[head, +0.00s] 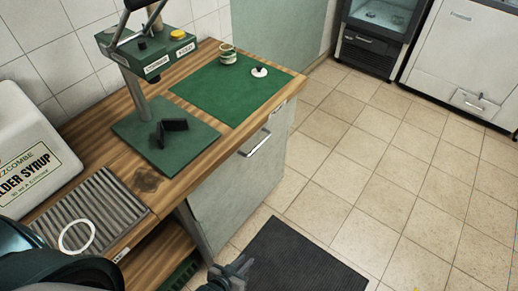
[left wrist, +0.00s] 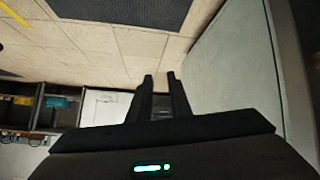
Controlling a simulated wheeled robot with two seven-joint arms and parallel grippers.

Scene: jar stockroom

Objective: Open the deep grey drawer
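The deep grey drawer (head: 238,190) is under the wooden counter in the head view. Its tall front looks flush with the counter, and a metal bar handle (head: 256,144) sits near its top. My left gripper (head: 238,268) is low at the bottom of the head view, below and apart from the handle, beside the dark floor mat. In the left wrist view its two fingers (left wrist: 160,76) stand apart with nothing between them. A large grey panel (left wrist: 245,70) fills the right of that view; it looks like the drawer front. My right gripper is not in view.
The wooden counter (head: 205,147) holds a green press stand (head: 165,140), a green mat (head: 215,92) and a syrup jug (head: 30,150). A dark floor mat (head: 285,260) lies in front of the drawer. The tiled floor (head: 370,160) to the right is clear.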

